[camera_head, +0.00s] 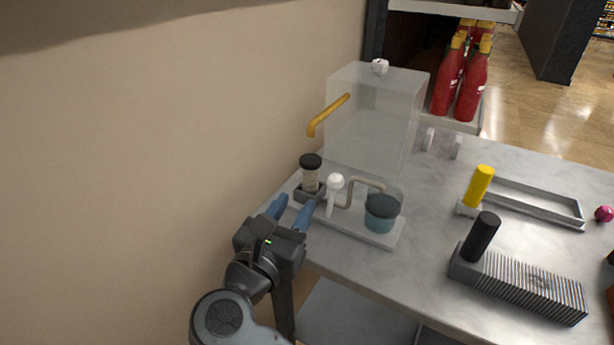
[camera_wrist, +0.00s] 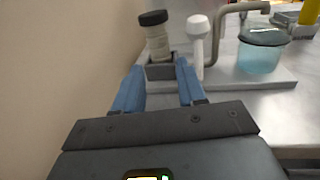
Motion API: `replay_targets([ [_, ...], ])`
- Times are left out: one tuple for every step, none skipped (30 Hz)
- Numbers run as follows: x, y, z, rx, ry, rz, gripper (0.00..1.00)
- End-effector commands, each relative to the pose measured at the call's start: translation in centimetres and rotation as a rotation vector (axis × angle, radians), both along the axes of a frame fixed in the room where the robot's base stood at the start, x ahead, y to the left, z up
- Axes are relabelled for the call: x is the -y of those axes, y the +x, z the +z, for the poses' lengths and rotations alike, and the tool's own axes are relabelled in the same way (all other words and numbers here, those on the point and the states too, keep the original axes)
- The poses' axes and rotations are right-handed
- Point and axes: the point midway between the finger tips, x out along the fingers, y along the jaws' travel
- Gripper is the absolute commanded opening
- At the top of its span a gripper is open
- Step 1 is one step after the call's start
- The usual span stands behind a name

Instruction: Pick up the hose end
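A ribbed pale cylinder with a black cap (camera_head: 310,172), which looks like the hose end, stands upright in a dark square holder (camera_head: 304,194) at the left end of a light base plate (camera_head: 372,233). The cylinder also shows in the wrist view (camera_wrist: 158,42), with the holder (camera_wrist: 160,72) below it. My gripper (camera_head: 295,204) is open and empty, with its blue fingers apart. Its fingertips are just in front of the holder, pointing at it. In the wrist view the gap between the fingertips (camera_wrist: 159,76) lines up with the holder and cylinder.
A white round-topped lever (camera_head: 334,184) stands close right of the cylinder. Beyond it are a bent grey pipe (camera_head: 364,182) and a teal jar (camera_head: 381,218). A clear box (camera_head: 375,120) with a yellow pipe (camera_head: 328,115) stands behind. A wall (camera_head: 150,130) is close on the left.

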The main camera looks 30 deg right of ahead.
Motion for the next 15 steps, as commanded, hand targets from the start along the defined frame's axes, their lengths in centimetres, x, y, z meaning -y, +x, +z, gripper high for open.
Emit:
replay_targets([
  [0.5,0.4,0.1,0.0,-0.001,-0.002,0.4],
  [0.7,0.6,0.2,0.0,-0.001,-0.002,0.4],
  [1.1,0.9,0.2,-0.001,-0.002,-0.003,0.4],
  [1.3,1.1,0.2,-0.001,-0.002,-0.003,0.4],
  [1.5,1.3,0.3,0.0,-0.003,-0.002,0.4],
  [1.7,1.5,0.4,0.001,-0.002,-0.002,0.4],
  [1.9,1.7,0.5,0.001,-0.002,-0.002,0.4],
  [2.2,2.0,0.7,0.001,-0.002,-0.002,0.4],
  [2.6,2.4,1.0,0.001,-0.002,-0.002,0.4],
  [2.9,2.7,1.1,0.001,-0.002,-0.002,0.4],
  [3.2,3.0,1.3,0.0,-0.003,-0.003,0.4],
  [3.6,3.4,1.5,0.0,-0.004,-0.003,0.4],
  [3.9,3.7,1.4,-0.001,-0.005,-0.002,0.4],
  [4.2,4.0,1.3,-0.002,-0.004,-0.003,0.4],
  [4.6,4.3,1.3,0.0,-0.004,-0.003,0.4],
])
